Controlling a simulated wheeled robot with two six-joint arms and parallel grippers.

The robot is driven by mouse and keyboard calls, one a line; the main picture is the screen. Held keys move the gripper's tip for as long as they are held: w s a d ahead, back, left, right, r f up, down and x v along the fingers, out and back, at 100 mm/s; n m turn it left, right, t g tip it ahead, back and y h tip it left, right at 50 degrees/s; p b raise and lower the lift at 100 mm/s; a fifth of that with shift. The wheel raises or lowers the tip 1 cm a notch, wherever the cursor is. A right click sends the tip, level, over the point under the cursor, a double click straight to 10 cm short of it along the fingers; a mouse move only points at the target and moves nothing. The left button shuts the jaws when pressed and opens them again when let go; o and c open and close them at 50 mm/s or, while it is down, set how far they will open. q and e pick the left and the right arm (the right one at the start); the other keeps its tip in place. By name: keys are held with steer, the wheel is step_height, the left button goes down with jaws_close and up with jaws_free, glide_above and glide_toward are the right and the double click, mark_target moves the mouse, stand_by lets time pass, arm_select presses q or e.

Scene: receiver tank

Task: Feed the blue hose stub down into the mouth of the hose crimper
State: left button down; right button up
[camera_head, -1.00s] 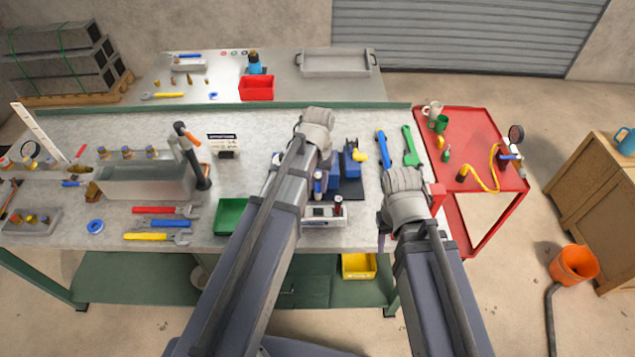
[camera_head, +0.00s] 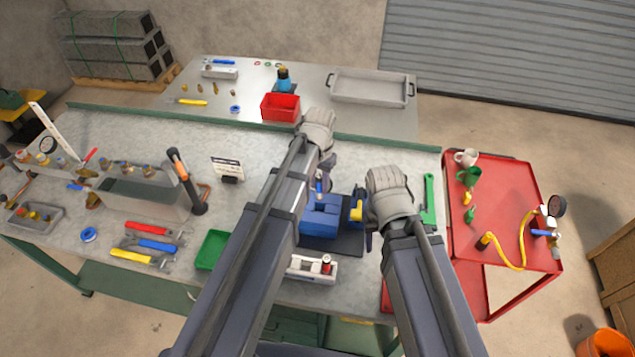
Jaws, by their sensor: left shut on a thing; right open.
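The hose crimper (camera_head: 322,220) is a blue block machine with a yellow part (camera_head: 356,208) at its right, on a dark base plate on the bench. My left gripper (camera_head: 324,174) is above the back of the crimper, pointing down, shut on the blue hose stub (camera_head: 319,187). The stub is small and partly hidden by my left arm. It shows just above the crimper's top; I cannot tell whether it touches the mouth, which is not clearly visible. My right gripper (camera_head: 371,232) is open, to the right of the crimper, mostly hidden behind its wrist.
A white rack (camera_head: 311,267) with a red-topped piece stands in front of the crimper. A green tray (camera_head: 212,250) lies to its left, a green wrench (camera_head: 429,200) to the right. A red cart (camera_head: 510,200) stands beyond the bench's right end. A red bin (camera_head: 280,107) is behind.

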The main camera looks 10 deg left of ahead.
mark_target(319, 200)
arm_select(q)
steer(key=shift+f, duration=0.15)
steer(key=shift+f+b, duration=1.65)
steer(key=shift+b, duration=0.15)
steer(key=shift+f, duration=0.15)
steer(key=shift+f+b, duration=1.35)
steer(key=shift+b, duration=0.1)
steer(key=shift+f+b, duration=0.8)
steer(key=c, duration=0.6)
jaws_free()
steer(key=shift+o, duration=0.2)
